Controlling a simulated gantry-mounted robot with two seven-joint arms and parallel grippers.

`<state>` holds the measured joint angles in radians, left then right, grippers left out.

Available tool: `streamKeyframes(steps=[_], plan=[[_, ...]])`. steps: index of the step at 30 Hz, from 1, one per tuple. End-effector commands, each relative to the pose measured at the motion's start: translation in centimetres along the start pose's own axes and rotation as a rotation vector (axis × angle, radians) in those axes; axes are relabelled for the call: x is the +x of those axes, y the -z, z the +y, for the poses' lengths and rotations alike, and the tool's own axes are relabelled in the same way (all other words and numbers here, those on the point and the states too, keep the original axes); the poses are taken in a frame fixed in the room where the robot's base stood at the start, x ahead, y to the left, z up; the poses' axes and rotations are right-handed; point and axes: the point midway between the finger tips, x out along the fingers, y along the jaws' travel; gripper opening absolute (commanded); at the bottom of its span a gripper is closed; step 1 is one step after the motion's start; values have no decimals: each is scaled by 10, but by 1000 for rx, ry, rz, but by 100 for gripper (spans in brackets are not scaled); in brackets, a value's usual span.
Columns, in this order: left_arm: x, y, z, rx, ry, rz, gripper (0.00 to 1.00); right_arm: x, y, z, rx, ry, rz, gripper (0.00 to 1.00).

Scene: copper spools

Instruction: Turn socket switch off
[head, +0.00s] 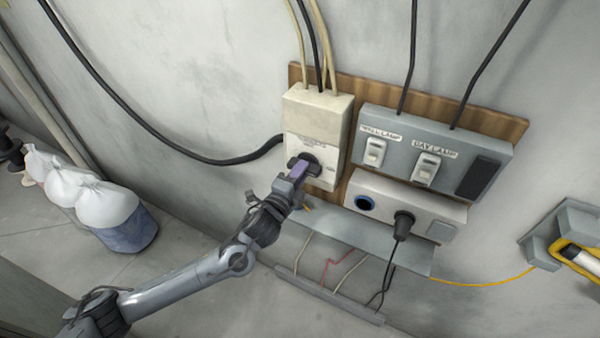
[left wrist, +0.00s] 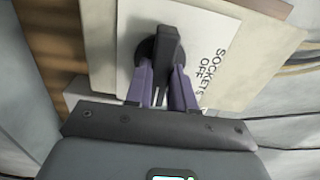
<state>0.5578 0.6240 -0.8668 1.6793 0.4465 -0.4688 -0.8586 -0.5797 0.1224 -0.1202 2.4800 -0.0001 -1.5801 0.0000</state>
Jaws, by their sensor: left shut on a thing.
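The socket switch is a dark rotary knob (left wrist: 165,45) on the white plate of a cream switch box (head: 318,110). In the left wrist view the plate beside the knob reads "SOCKETS OFF". My left gripper (head: 300,170) reaches the knob from below left in the head view. Its two purple fingers (left wrist: 163,88) stand on either side of the knob's dark grip bar and are shut on it. In the head view the gripper hides part of the knob. My right gripper is in neither view.
The box sits on a wooden board (head: 420,98) beside a grey panel (head: 400,125) with two labelled lamp switches. Below is a socket strip (head: 380,192) with a black plug (head: 403,222) in it. White sacks (head: 103,203) stand at left. A yellow cable (head: 490,283) runs at right.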

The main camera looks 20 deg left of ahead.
Motion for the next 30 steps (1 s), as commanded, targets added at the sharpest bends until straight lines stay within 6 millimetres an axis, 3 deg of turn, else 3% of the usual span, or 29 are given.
streamKeyframes(steps=[11,30], plan=[[0,0,0,-218,-2,-1,0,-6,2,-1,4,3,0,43],[0,0,-1,-825,-1,-3,0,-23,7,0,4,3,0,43]])
